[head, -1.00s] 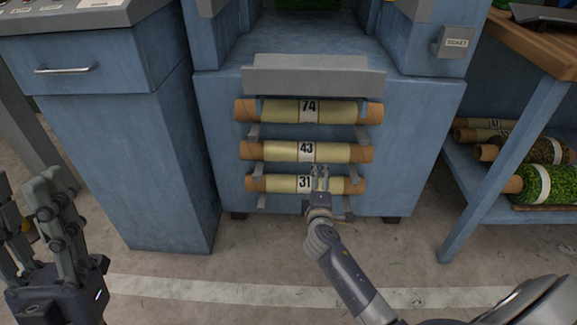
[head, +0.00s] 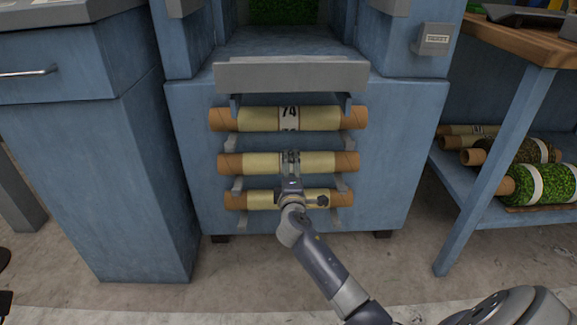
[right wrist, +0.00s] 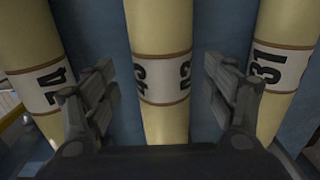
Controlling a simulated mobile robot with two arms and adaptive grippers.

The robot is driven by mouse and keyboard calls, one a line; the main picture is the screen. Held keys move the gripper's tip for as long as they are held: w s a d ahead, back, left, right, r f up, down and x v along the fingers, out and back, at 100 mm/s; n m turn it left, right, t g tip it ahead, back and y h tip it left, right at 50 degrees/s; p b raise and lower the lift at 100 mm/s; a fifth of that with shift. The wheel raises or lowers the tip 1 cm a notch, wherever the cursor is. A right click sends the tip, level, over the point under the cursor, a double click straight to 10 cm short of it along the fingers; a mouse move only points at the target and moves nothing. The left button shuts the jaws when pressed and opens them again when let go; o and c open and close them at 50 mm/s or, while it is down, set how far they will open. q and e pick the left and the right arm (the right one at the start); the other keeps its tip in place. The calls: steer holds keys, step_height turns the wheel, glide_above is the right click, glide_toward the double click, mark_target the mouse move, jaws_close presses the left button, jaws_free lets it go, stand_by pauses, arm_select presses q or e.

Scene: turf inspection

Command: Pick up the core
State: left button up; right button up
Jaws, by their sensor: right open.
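Three yellow cores with brown ends lie level on a blue cabinet's rack. The core 74 (head: 255,119) is on top, the core 43 (head: 253,163) in the middle, and the lowest core (head: 258,200) reads 31 in the right wrist view (right wrist: 275,60). My right gripper (head: 290,156) is open in front of the middle core and hides its label. In the right wrist view its fingers (right wrist: 165,88) stand apart, with the core 43 (right wrist: 162,70) between them; contact cannot be told. Only a dark sliver at the lower left edge may be my left gripper (head: 4,302).
Grey brackets (head: 239,183) hold the cores under a grey ledge (head: 290,76). A shelf (head: 470,208) at right carries several turf rolls (head: 545,184). A blue drawer cabinet (head: 140,190) stands at left. The floor in front is clear.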

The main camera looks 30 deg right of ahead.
steer(key=b+x, duration=0.2)
steer(key=x, duration=0.1)
steer(key=shift+w+f, duration=0.3)
steer(key=shift+w+d+r, duration=0.1)
steer(key=shift+w+d, duration=0.1)
steer(key=shift+w, duration=0.3)
steer(key=shift+c, duration=0.6)
steer(key=shift+r, duration=0.1)
steer(key=c, duration=1.4)
